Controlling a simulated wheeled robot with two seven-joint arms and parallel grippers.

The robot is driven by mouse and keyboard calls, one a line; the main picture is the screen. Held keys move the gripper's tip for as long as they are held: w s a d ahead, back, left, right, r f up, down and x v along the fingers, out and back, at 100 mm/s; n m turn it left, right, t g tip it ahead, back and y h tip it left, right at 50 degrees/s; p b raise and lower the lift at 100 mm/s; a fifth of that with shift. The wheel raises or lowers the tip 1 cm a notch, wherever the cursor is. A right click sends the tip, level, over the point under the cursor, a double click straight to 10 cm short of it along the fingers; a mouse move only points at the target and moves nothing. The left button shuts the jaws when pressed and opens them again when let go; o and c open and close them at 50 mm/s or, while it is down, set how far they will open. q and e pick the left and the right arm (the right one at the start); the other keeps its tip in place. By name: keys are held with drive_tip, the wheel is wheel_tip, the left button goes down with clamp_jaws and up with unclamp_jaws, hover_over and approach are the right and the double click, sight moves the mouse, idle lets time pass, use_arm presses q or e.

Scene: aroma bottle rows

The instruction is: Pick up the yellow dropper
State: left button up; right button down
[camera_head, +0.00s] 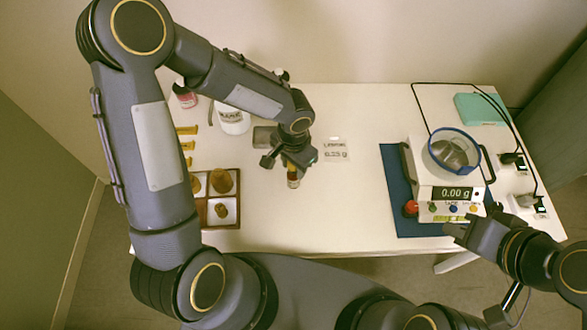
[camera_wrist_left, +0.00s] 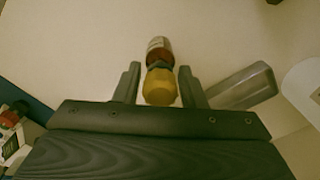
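The yellow dropper (camera_wrist_left: 160,87) has a yellow rounded top and sits on a small brown bottle (camera_wrist_left: 159,50) with a pale label. In the left wrist view the yellow top is between the two fingers of my left gripper (camera_wrist_left: 160,80), with narrow gaps on both sides. In the head view the bottle (camera_head: 293,177) stands on the table just below my left gripper (camera_head: 282,163), which hides its top. My right gripper (camera_head: 455,231) is by the table's front right edge, near the scale; its finger opening is unclear.
A wooden tray (camera_head: 239,200) with brown items is left of the bottle. A white jar (camera_head: 232,122) and red-labelled bottle (camera_head: 185,97) stand behind. A scale (camera_head: 447,190) with a blue-rimmed bowl (camera_head: 454,152) is on a blue mat (camera_head: 396,200).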

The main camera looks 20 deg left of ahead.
use_arm(q)
drive_tip(key=shift+c, duration=1.4)
wheel_tip(320, 180, up, 10)
drive_tip(key=shift+r, duration=0.1)
drive_tip(key=shift+f, duration=0.2)
drive_tip(key=shift+f+b, duration=0.9)
drive_tip(key=c, duration=0.3)
